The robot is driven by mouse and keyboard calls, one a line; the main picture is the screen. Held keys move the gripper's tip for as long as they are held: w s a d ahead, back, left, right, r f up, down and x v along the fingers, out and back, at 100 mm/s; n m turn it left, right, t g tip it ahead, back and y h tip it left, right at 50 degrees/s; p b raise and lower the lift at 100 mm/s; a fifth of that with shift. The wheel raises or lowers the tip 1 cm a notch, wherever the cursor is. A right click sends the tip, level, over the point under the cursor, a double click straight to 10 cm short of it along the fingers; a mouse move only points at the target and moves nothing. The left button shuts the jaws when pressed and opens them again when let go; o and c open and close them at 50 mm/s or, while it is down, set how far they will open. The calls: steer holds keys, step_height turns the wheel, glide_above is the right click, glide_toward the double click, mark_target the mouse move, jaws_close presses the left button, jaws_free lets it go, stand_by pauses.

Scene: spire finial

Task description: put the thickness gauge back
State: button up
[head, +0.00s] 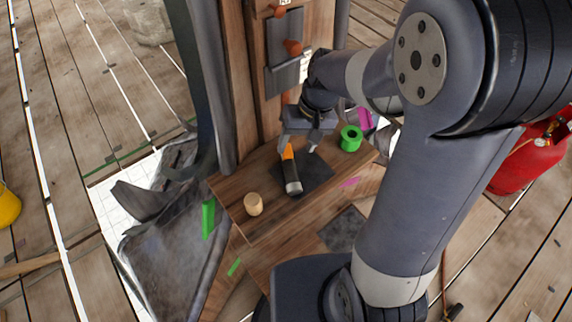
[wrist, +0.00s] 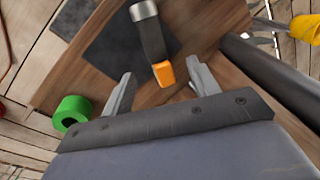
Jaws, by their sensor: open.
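What I take to be the thickness gauge (head: 293,176), a dark bar with an orange end and a silver end, lies on a wooden bench top, partly over a dark square mat (head: 318,174). It also shows in the wrist view (wrist: 152,40), with its orange end towards me. My gripper (head: 299,147) is open at the orange end. In the wrist view its fingers (wrist: 160,70) stand apart on either side of that end, with visible gaps. I cannot tell the height of the fingertips above the wood.
A green ring-shaped roll (head: 351,138) stands right of my gripper, and a small wooden cylinder (head: 253,204) stands near the bench's left edge. A wooden post with a dark panel (head: 285,45) and orange-brown pegs rises behind. A red tank (head: 528,158) is at the far right.

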mark_target(292, 165)
steer(key=x, duration=0.3)
steer(key=shift+f, duration=0.2)
steer(key=x, duration=0.4)
steer(key=shift+s+d, duration=0.15)
steer(key=shift+d, duration=0.25)
steer(key=shift+a+f, duration=0.2)
steer(key=shift+f, duration=0.5)
jaws_close()
step_height(292, 165, up, 10)
steer(key=shift+r, duration=0.1)
